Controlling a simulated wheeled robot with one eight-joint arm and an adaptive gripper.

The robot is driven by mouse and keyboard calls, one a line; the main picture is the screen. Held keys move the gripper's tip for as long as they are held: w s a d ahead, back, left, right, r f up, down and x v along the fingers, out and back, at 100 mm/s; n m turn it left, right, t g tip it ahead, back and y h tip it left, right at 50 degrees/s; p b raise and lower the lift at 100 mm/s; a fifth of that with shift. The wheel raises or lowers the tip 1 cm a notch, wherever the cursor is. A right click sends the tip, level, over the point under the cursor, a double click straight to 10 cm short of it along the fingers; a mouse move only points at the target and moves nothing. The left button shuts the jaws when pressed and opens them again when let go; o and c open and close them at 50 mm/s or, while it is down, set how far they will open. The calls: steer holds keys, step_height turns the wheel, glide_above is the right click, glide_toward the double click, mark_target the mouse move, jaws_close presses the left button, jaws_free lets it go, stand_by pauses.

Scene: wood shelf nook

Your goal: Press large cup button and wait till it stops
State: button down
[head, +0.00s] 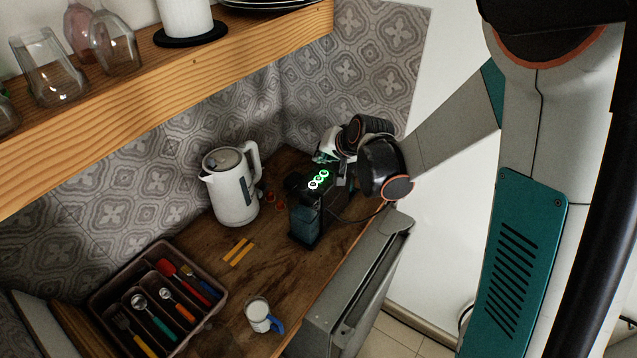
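A small dark coffee machine (305,222) stands upright on the wooden counter. Lit round buttons (318,180) form a short row on its top; the nearest looks white and the others green. I cannot tell which one is the large cup button. My gripper (325,158) is at the far end of the machine's top, close to the buttons. Its fingertips are small and partly hidden, so I cannot tell whether it touches the machine or is open or shut.
A white kettle (232,190) stands left of the machine, with small orange-red items beside it. A mug with a blue handle (257,309) is at the counter's front. A cutlery tray (108,308) lies at left. A wooden shelf (150,85) with glasses overhangs the counter.

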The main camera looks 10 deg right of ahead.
steer(key=shift+f+b, duration=1.6)
steer(key=shift+f, duration=0.75)
steer(key=shift+f, duration=0.1)
steer(key=shift+f+b, duration=0.3)
steer(key=shift+b, duration=0.2)
steer(key=shift+f+b, duration=0.25)
steer(key=shift+b, duration=0.1)
steer(key=shift+r, duration=0.15)
steer(key=shift+r+p, duration=0.45)
steer(key=shift+r, duration=0.15)
steer(key=shift+r+p, duration=1.65)
steer(key=shift+r, duration=0.9)
